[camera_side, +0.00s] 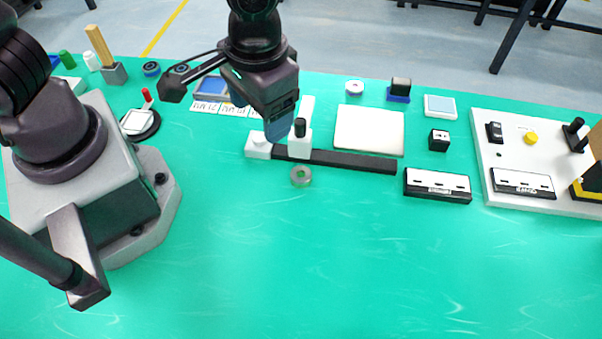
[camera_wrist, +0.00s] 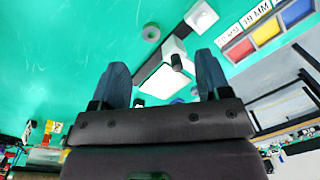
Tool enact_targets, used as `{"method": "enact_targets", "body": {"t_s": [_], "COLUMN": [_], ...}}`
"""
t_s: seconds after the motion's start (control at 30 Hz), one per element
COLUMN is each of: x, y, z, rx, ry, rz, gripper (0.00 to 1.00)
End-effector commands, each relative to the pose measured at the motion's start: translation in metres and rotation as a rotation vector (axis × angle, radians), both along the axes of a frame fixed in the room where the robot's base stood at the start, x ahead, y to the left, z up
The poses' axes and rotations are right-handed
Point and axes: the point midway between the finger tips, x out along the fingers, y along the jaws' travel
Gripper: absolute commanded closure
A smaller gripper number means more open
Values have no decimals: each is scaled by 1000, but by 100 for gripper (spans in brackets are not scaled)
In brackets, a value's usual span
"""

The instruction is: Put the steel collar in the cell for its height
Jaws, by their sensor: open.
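The steel collar (camera_side: 301,183), a short grey ring, lies flat on the green mat in front of a black rail with white blocks. It also shows in the wrist view (camera_wrist: 151,39) at the top, beyond my fingers. My gripper (camera_side: 281,128) is open and empty, above and behind the collar, near the rail's white slider. In the wrist view, my two blue-grey fingers (camera_wrist: 163,78) stand wide apart. The height cells show there as red (camera_wrist: 240,50), yellow (camera_wrist: 265,32) and blue (camera_wrist: 296,12) compartments. One label (camera_wrist: 257,13) reads 19 MM; the others are unclear.
The black rail (camera_side: 350,161) and white slider (camera_side: 300,144) stand close behind the collar. A white plate (camera_side: 369,131) lies behind the rail. A black-and-white box (camera_side: 437,185) and a white board (camera_side: 530,165) are at right. The front mat is clear.

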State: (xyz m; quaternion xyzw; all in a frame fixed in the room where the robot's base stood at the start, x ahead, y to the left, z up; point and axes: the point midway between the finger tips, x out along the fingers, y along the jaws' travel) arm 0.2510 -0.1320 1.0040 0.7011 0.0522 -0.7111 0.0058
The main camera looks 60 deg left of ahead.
Motion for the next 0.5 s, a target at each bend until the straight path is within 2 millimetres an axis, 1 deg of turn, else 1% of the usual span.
{"method": "enact_targets", "body": {"t_s": [0.03, 0.1, 0.2, 0.33, 0.4, 0.5], "x": [2, 9, 22, 39, 41, 42], "y": [-7, -13, -17, -21, -23, -23], "z": [-17, -35, -50, -48, -48, -51], "rx": [35, 66, 75, 29, 13, 4], "ry": [0, -25, -86, -153, -170, -178], "rz": [54, 162, 337, 525, 589, 642], "gripper": [30, 30, 30, 30, 30, 30]}}
